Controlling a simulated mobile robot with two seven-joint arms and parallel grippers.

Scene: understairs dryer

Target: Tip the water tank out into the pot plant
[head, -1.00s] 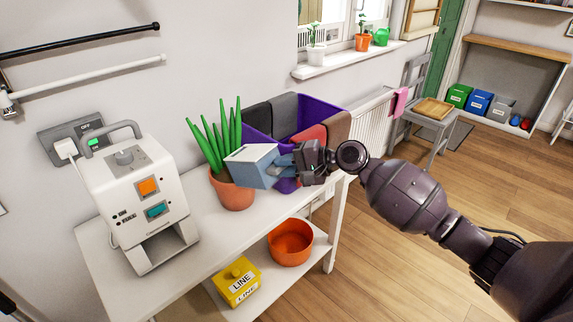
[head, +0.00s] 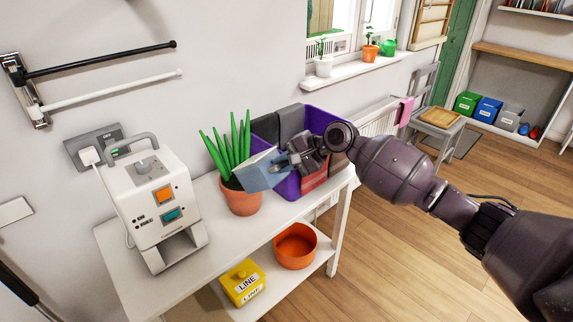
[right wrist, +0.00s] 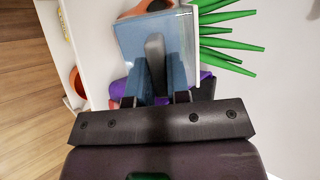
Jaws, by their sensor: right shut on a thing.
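The water tank (head: 258,171) is a blue-grey box with a pale face. My right gripper (head: 291,161) is shut on its handle and holds it tilted, its left end over the rim of the pot plant (head: 241,201). The plant has spiky green leaves in a terracotta pot, standing on the white table. In the right wrist view the tank (right wrist: 183,40) is ahead of the fingers (right wrist: 158,78), with the green leaves (right wrist: 228,35) beside it. No water shows. The soil is mostly hidden by the tank. My left gripper is out of view.
The white dryer unit (head: 150,205) stands left of the plant on the table. A purple crate (head: 325,118) with dark and red cloths is behind my gripper. An orange bowl (head: 296,247) and a yellow box (head: 242,283) are on the lower shelf.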

